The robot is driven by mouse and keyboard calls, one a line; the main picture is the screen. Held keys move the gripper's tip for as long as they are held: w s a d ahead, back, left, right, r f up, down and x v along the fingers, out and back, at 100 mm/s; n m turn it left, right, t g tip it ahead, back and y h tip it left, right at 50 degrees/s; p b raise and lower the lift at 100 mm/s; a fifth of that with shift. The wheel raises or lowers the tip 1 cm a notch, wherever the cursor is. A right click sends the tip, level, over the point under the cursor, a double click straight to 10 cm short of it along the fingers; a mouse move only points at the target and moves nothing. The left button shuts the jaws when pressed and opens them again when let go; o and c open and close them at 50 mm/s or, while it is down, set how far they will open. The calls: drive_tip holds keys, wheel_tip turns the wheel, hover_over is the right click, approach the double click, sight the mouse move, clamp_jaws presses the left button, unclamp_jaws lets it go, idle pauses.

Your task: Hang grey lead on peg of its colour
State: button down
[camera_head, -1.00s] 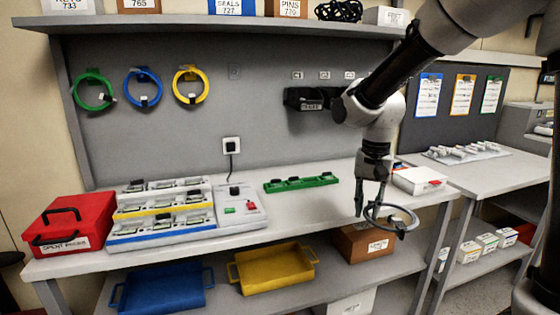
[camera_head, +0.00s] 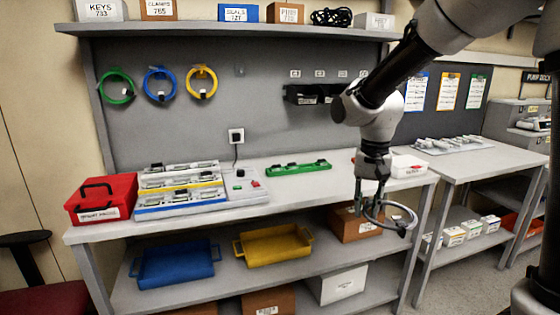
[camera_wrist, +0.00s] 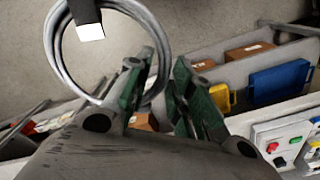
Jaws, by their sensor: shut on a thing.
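The grey lead (camera_head: 398,214) is a coiled ring with a dark connector, held in front of the bench's right end. My gripper (camera_head: 370,209) is shut on one side of the coil. In the wrist view the grey coil (camera_wrist: 108,45) shows past the green-padded fingers (camera_wrist: 160,95), with a dark clip with a white end hanging on it. On the back panel, green (camera_head: 117,86), blue (camera_head: 160,84) and yellow (camera_head: 202,82) leads hang in a row. An empty grey peg (camera_head: 240,70) is just right of the yellow lead.
The bench holds a red box (camera_head: 102,198), a pump rack (camera_head: 180,190) and a green strip (camera_head: 299,168). A black bin (camera_head: 311,94) sticks out from the panel. An upper shelf (camera_head: 230,29) overhangs it. Blue (camera_head: 175,265) and yellow (camera_head: 273,246) trays sit below.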

drive_tip(key=shift+w+a+r+n, duration=0.15)
drive_tip(key=shift+w+n, duration=0.1)
drive_tip(key=shift+n, duration=0.15)
drive_tip(key=w+d+f+n, duration=0.4)
drive_tip(key=w+f, duration=0.4)
drive_tip(key=w, duration=0.4)
drive_tip(key=s+d+f, duration=0.2)
drive_tip(key=f, duration=0.3)
drive_tip(key=s+d+f, duration=0.2)
drive_tip(key=s+f, duration=0.1)
drive_tip(key=f, duration=0.3)
drive_tip(key=shift+d+f+m, duration=0.25)
drive_tip(key=shift+f+m, duration=0.05)
drive_tip(key=shift+m, duration=0.1)
